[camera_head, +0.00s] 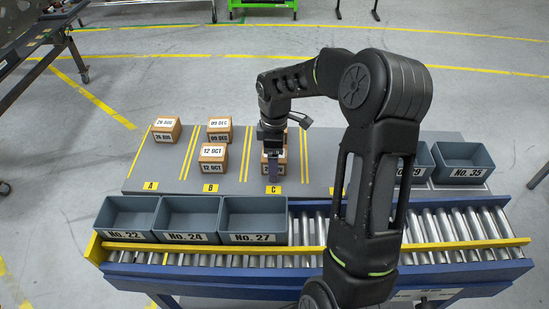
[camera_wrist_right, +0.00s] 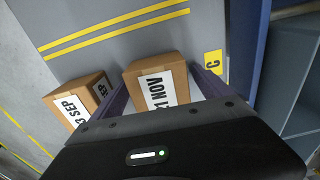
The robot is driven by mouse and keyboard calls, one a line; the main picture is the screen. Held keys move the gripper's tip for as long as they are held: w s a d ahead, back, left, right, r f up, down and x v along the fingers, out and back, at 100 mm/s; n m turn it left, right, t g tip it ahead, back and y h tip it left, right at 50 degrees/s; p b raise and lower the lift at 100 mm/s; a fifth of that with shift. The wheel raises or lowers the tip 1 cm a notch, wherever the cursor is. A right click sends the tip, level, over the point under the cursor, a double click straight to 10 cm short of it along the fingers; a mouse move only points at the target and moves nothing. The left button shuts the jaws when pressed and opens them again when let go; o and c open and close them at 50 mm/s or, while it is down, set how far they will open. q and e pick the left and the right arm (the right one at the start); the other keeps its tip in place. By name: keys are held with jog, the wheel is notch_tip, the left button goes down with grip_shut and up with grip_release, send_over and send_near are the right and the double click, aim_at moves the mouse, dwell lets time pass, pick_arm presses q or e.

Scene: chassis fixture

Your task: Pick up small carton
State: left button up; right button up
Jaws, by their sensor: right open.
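Small brown cartons with white date labels stand in lanes on a grey board. In the head view the lane C carton (camera_head: 265,167) is partly covered by my right gripper (camera_head: 273,172), which points down at it. In the right wrist view this carton (camera_wrist_right: 150,68) has a label ending "1 NOV". It sits between the two purple fingers of my right gripper (camera_wrist_right: 160,84), which is open. A second carton, "3 SEP" (camera_wrist_right: 72,97), stands beyond the left finger. Other cartons are "26 AUG" (camera_head: 166,130), "09 DEC" (camera_head: 219,130) and "12 OCT" (camera_head: 213,157). My left gripper is out of view.
Grey-blue bins No. 22 (camera_head: 129,217), No. 24 (camera_head: 188,217) and No. 27 (camera_head: 253,217) stand on a roller conveyor (camera_head: 455,228) in front of the board. Bin No. 35 (camera_head: 461,161) is at the right. My right arm hides the board's right part.

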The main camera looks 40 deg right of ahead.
dwell(0.4)
jog(key=c, duration=1.8)
